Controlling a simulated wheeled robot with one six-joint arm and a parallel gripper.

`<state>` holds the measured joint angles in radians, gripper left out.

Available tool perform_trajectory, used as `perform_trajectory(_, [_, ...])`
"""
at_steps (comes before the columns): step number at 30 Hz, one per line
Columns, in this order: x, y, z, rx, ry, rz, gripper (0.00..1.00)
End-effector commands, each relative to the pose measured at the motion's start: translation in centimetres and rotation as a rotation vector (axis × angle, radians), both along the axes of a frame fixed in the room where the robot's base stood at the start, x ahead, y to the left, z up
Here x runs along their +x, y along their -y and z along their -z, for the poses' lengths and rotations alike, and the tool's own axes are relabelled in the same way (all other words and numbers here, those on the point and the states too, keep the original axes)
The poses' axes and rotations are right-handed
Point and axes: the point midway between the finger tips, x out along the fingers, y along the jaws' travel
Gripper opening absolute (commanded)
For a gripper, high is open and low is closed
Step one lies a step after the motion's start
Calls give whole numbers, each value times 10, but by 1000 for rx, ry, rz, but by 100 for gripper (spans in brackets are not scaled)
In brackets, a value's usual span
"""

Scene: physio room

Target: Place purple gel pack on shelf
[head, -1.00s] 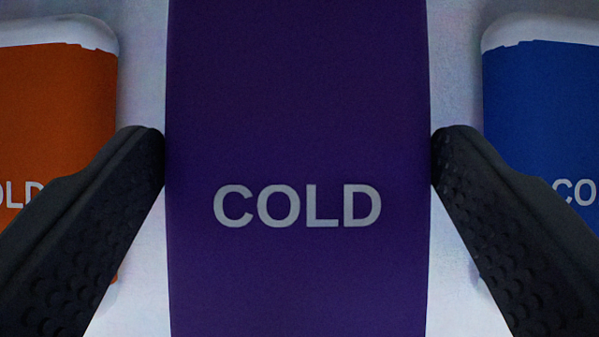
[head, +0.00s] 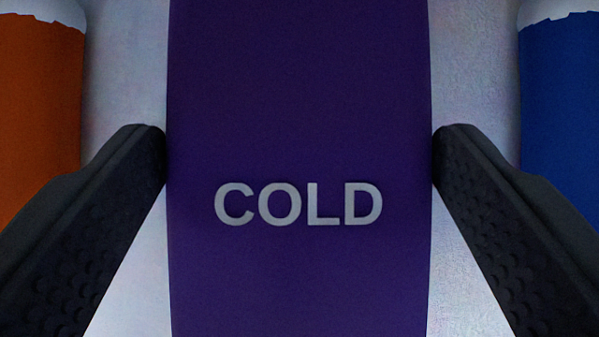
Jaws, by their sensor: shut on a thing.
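The purple gel pack (head: 300,110) fills the middle of the head view, with the word COLD in pale letters on its face. My gripper (head: 300,160) is shut on it, one dark finger against its left side and one against its right side. The pack's top and bottom ends run out of the picture. I cannot see a shelf that I can tell for sure.
An orange pack (head: 38,110) with a white top edge stands at the left. A blue pack (head: 562,110) with a white top edge is at the right. A pale, plain surface (head: 125,80) shows between the packs, with a gap on each side of the purple one.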

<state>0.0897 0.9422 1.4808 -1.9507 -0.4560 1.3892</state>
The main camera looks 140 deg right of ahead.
Motion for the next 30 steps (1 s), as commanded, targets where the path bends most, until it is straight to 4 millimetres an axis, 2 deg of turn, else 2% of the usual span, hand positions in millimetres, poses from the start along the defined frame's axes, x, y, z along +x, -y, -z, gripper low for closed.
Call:
perform_trajectory(17, [0,0,9,1,1,0,43])
perform_trajectory(18, [0,0,8,1,1,0,85])
perform_trajectory(20, [0,0,8,1,1,0,97])
perform_trajectory(21, [0,0,9,1,1,0,100])
perform_trajectory(30, [-2,2,6,0,0,0,100])
